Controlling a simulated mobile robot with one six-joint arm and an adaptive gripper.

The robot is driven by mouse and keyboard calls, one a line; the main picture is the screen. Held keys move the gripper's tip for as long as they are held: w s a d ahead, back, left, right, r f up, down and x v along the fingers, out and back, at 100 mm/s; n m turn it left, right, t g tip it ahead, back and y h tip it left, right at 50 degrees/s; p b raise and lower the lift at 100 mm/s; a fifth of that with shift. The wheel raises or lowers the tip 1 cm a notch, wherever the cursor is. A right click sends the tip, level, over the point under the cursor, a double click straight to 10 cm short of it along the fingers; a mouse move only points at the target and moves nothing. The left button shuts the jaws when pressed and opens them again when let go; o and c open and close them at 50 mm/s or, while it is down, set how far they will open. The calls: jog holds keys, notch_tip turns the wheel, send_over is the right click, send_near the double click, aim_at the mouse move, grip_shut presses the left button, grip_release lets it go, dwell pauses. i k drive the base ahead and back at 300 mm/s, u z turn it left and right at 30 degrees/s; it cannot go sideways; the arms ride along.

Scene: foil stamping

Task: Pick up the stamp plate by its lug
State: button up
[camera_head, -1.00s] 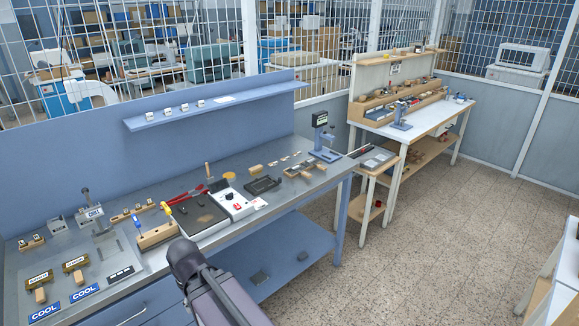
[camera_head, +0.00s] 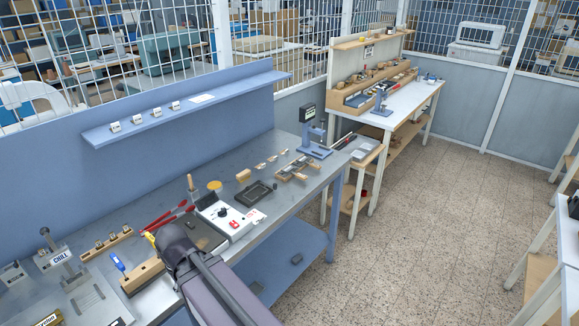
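At the bottom left edge, a dark and brass-coloured lettered plate (camera_head: 47,319) is cut off by the picture; I cannot tell whether it is the stamp plate, and no lug on it is clear. A black plate surface (camera_head: 212,240) beside the white control box (camera_head: 228,218) is partly covered by my arm. My arm reaches up from the bottom middle over the front of the bench. My gripper does not show, so its fingers and anything in them are hidden.
On the blue bench are a wooden block (camera_head: 142,275) with a blue-handled tool, red tongs (camera_head: 165,216), a black tray (camera_head: 257,194) and a grey CHILL stand (camera_head: 58,257). A blue device (camera_head: 314,145) stands at the far end. The floor (camera_head: 440,230) at right is clear.

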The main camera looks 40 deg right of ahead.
aim_at(288, 169)
jog(key=z, duration=0.4)
jog(key=i, duration=0.55)
jog(key=z, duration=0.85)
jog(key=i, duration=0.6)
jog(key=z, duration=0.35)
